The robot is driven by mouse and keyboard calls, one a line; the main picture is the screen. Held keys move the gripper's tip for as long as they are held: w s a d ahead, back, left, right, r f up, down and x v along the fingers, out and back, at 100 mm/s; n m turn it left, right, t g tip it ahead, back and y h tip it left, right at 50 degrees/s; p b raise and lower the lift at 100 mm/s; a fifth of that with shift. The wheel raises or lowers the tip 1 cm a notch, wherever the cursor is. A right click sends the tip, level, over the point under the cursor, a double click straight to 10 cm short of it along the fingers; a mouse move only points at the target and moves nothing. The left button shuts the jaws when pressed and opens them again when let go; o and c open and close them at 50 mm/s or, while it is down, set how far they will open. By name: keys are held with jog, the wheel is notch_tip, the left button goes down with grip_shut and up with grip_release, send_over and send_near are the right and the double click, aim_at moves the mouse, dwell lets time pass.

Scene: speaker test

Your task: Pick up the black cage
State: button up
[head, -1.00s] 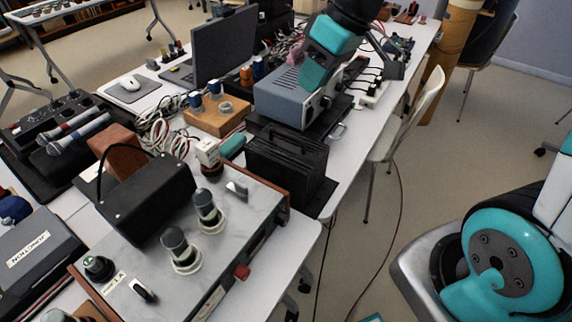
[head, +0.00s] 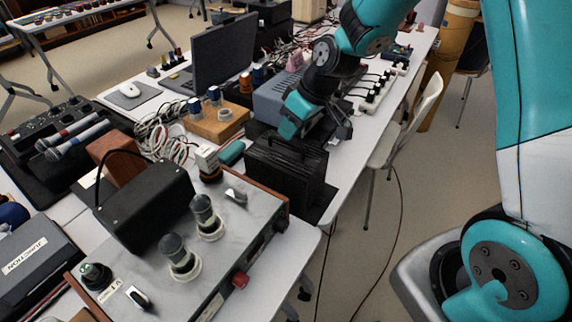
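The black cage (head: 285,172) is a dark, ribbed box with a handle on top. It stands upright near the right edge of the table, right of the middle of the head view. My arm reaches in from the top right, and its teal wrist is just behind and above the cage. My gripper (head: 339,130) looks like a small dark shape beside the teal wrist, behind the cage's top right. It appears apart from the cage. Its fingers are too small and dark to tell whether they are open or shut.
A black case with an arched handle (head: 146,205) sits left of the cage. A grey panel with knobs (head: 235,235) fills the front. A wooden block (head: 217,124), a grey-blue instrument (head: 270,97) and a white power strip (head: 376,93) lie behind. A white chair (head: 428,100) stands at right.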

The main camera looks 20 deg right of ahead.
aim_at(283, 140)
jog(key=x, duration=0.4)
jog(key=shift+a+f, duration=0.1)
jog(key=shift+s, duration=0.1)
grip_shut()
notch_tip(283, 140, up, 20)
dwell(0.5)
jog(key=shift+p, duration=0.45)
